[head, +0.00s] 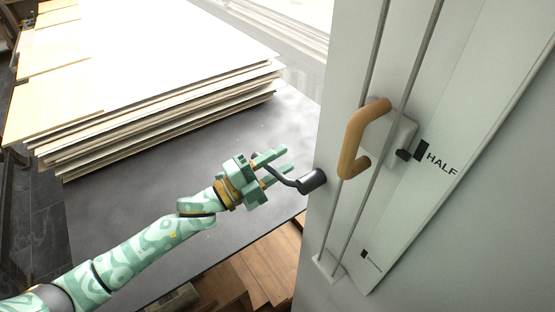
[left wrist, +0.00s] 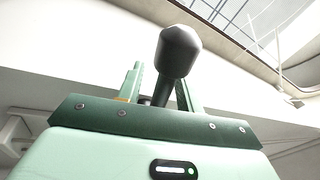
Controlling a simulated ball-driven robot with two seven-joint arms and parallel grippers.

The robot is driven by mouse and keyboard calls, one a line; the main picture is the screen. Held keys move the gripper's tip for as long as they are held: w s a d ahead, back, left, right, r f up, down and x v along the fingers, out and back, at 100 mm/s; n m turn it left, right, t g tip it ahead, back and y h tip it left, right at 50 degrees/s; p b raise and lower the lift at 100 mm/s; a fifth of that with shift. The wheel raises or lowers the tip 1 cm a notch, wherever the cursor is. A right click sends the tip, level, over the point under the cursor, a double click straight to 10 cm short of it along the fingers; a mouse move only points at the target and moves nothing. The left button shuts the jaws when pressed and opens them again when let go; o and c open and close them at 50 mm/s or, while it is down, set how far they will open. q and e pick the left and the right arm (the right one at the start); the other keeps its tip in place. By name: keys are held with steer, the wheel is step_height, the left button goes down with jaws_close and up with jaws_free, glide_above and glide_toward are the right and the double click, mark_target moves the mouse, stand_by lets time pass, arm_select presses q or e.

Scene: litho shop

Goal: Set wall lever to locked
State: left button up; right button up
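A tan loop handle (head: 362,135) rides on two upright rods of the pale wall panel. Its dark pointer (head: 409,155) sits by the word HALF; a smaller label lower down is too small to read. A dark bent crank lever (head: 312,181) sticks out left of the panel; which of the two is the wall lever I cannot tell for sure. My left gripper (head: 277,166) is open at the crank's free end. In the left wrist view, the dark rounded lever end (left wrist: 178,50) stands between and above the fingers, with a gap on the left side. My right gripper is not in view.
A large stack of pale boards (head: 170,90) lies on a dark table (head: 200,195) left of the panel. Brown wooden boxes or planks (head: 268,265) show below the table's edge. The panel's left edge stands close to my left gripper.

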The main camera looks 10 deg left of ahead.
arm_select(q)
jaws_close()
steer(key=shift+s+f, duration=0.1)
steer(key=shift+f, duration=0.05)
steer(key=shift+s+d+f+n+t+y+p, duration=0.45)
steer(key=shift+s+d+f+n+y+p, duration=0.45)
steer(key=shift+n, duration=2)
steer(key=shift+s+d+f+n+t+y+p, duration=0.55)
steer(key=shift+s+d+f+n+p, duration=0.65)
steer(key=shift+n, duration=1.7)
steer(key=shift+s+d+f+n+t+y+p, duration=0.3)
steer(key=shift+s+d+f+n+y+p, duration=0.75)
steer(key=shift+n, duration=1.85)
steer(key=shift+w+a+f, duration=0.3)
steer(key=shift+w+a, duration=0.1)
